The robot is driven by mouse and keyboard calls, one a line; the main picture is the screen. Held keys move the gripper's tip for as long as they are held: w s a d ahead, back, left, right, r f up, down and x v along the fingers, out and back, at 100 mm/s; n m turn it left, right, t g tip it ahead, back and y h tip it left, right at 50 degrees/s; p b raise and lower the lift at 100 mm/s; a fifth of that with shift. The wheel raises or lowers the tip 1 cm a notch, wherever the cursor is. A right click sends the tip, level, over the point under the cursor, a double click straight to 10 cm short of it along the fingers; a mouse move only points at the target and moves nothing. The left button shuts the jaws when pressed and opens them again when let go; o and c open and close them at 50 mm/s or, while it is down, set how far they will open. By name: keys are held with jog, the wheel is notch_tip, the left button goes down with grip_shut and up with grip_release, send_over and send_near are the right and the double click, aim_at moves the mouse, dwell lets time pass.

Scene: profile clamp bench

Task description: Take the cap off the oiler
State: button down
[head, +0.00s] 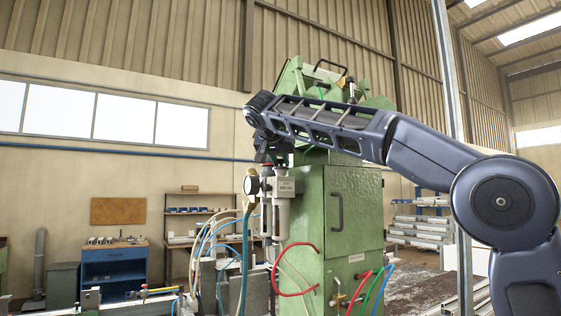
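The cap cannot be made out clearly, as the dark fingers and the top of the oiler run together. At this size I cannot tell whether the fingers touch the cap or are open or shut.
The green cabinet (340,225) stands close behind and right of the oiler. Red, blue and green hoses (300,293) loop below, and more hoses hang at the left. A blue workbench (115,270) and shelves (200,217) stand far back left.

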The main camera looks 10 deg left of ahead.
dwell(0.7)
jog(key=shift+r, duration=1.3)
jog(key=shift+a, duration=0.1)
